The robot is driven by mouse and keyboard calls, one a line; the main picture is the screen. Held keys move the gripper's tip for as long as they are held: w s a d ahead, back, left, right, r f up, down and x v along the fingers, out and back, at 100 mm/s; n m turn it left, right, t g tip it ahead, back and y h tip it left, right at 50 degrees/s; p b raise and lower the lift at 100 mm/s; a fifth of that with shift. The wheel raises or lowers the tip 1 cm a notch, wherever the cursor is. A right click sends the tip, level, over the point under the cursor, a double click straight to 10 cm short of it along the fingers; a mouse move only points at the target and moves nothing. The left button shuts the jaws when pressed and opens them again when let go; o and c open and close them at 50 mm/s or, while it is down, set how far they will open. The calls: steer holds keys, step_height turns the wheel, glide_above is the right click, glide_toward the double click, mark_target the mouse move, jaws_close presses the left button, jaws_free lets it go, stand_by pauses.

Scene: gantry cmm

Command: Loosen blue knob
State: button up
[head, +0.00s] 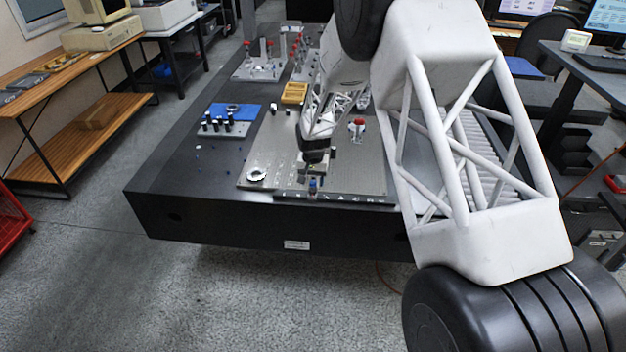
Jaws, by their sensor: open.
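A small blue knob (313,183) stands near the front edge of the metal plate (372,178) on the black table. My gripper (313,157) is the dark end of the arm, pointing down over the plate. In the picture it is just above and behind the blue knob, apart from it. It looks open and empty, but its fingertips are small and partly lost against a light metal piece (329,162) beside them. A red knob (357,124) stands on the plate to the right of my gripper.
A round silver ring (257,174) lies at the plate's front left. A grey block with black pegs (224,128), a blue pad (232,112) and a yellow box (294,93) are farther back. Fixtures with red tops stand behind. The black table's (180,182) front left is mostly clear.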

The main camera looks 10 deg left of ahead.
steer(key=shift+c, duration=0.4)
steer(key=c, duration=0.9)
steer(key=shift+o, duration=0.2)
steer(key=shift+n, duration=2.3)
steer(key=o, duration=0.9)
steer(key=shift+o, duration=0.2)
